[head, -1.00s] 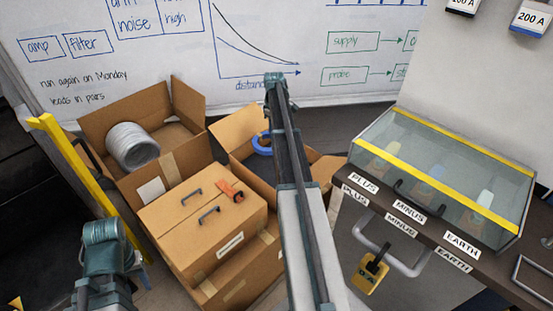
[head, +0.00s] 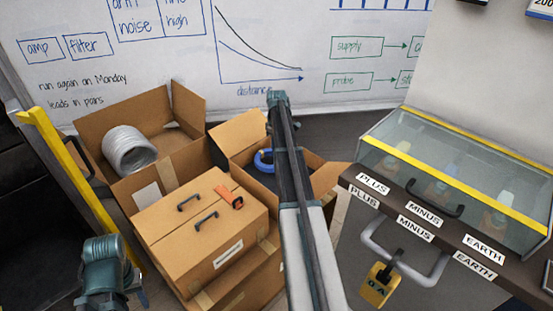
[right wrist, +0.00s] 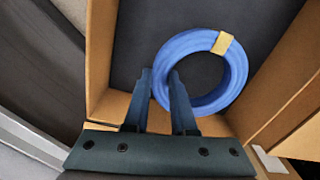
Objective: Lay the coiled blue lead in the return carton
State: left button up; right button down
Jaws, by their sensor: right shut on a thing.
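The coiled blue lead (head: 264,161) is a ring with a tan band (right wrist: 222,43). It is inside an open brown carton (head: 237,133) with a dark floor, and it also shows in the right wrist view (right wrist: 238,72). My right gripper (right wrist: 160,80) is shut on the coil's near left side, one finger inside the ring and one outside. In the head view my right arm hides this gripper and part of the coil. I cannot tell whether the coil touches the carton floor. Of my left arm only a link shows at lower left; its gripper is out of view.
Another open carton (head: 95,125) holds a grey coil (head: 128,149). A closed box (head: 160,222) with black handles and an orange item (head: 231,198) stands in front. A glass-lidded case (head: 400,135) and a bench edge (head: 410,190) with labels are at right. A whiteboard (head: 190,65) stands behind.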

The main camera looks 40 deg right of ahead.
notch_tip(320, 180, down, 4)
jog(key=b, duration=0.3)
jog(key=shift+r, duration=0.2)
jog(key=shift+f, duration=0.1)
jog(key=c, duration=0.7)
grip_release()
jog(key=shift+c, duration=0.2)
notch_tip(320, 180, up, 12)
jog(key=p, duration=1.2)
jog(key=shift+r, duration=0.2)
jog(key=shift+f, duration=0.1)
